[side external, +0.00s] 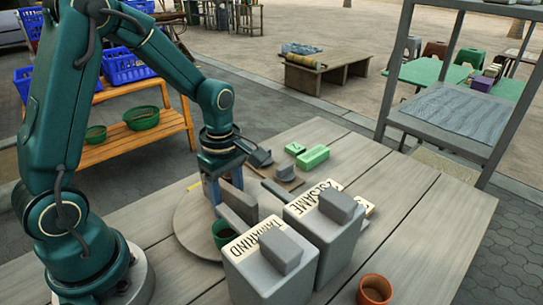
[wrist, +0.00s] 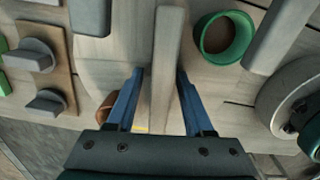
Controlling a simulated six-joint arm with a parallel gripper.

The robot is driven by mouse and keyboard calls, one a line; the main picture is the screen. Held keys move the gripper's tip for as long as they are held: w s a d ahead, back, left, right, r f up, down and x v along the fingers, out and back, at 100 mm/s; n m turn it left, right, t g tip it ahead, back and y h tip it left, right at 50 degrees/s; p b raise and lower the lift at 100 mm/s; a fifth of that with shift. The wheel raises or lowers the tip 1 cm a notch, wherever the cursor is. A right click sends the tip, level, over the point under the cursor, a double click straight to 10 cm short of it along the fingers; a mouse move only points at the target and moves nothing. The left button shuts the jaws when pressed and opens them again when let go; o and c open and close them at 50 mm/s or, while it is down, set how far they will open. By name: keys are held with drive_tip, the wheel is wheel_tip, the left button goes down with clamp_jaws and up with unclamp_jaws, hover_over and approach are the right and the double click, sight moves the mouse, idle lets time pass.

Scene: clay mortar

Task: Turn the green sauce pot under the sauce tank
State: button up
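The green pot (side external: 222,233), brown inside, stands on a round grey turntable (side external: 188,232). It also shows in the wrist view (wrist: 239,38). A grey upright divider (side external: 238,207) stands on the turntable beside the pot. Two grey tanks with lettered tops, one front (side external: 262,274) and one behind (side external: 332,232), stand right of the turntable; the front label seems to read TAMARIND. My gripper (wrist: 160,72) points down with its blue fingers apart, one on each side of the divider (wrist: 168,45). A gap shows at the left finger; contact at the right finger is unclear.
Green blocks (side external: 312,157) and small grey-handled pieces (side external: 285,172) lie beyond the turntable. A terracotta pot (side external: 374,290) stands near the front edge. A grey shelf rack (side external: 450,112) rises at the back right. The table's right part (side external: 430,215) is clear.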

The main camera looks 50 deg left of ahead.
clamp_jaws()
idle(1.3)
